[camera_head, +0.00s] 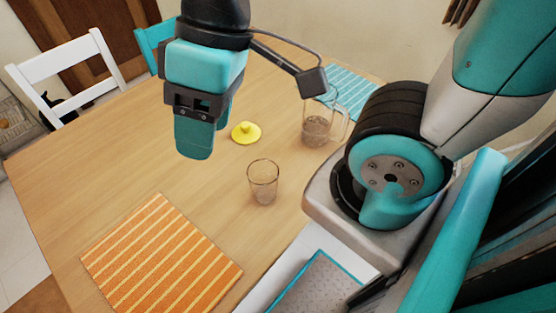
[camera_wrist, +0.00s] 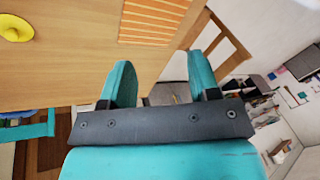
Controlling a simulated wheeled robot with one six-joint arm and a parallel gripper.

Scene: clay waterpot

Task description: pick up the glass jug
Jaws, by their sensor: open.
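The glass jug (camera_head: 316,128) stands upright on the wooden table, to the right of my gripper in the head view. It is clear, with a handle on its right side, and my arm's base is close to its right. My gripper (camera_head: 196,140) hangs above the table left of the jug, apart from it. In the wrist view my gripper (camera_wrist: 158,85) has its two teal fingers spread, with nothing between them. The jug does not show in the wrist view.
A yellow lid-like object (camera_head: 246,133) lies between my gripper and the jug. A glass tumbler (camera_head: 263,184) stands nearer. An orange striped mat (camera_head: 160,262) lies front left, a teal striped mat (camera_head: 352,92) behind the jug. A white chair (camera_head: 75,75) stands at the left edge.

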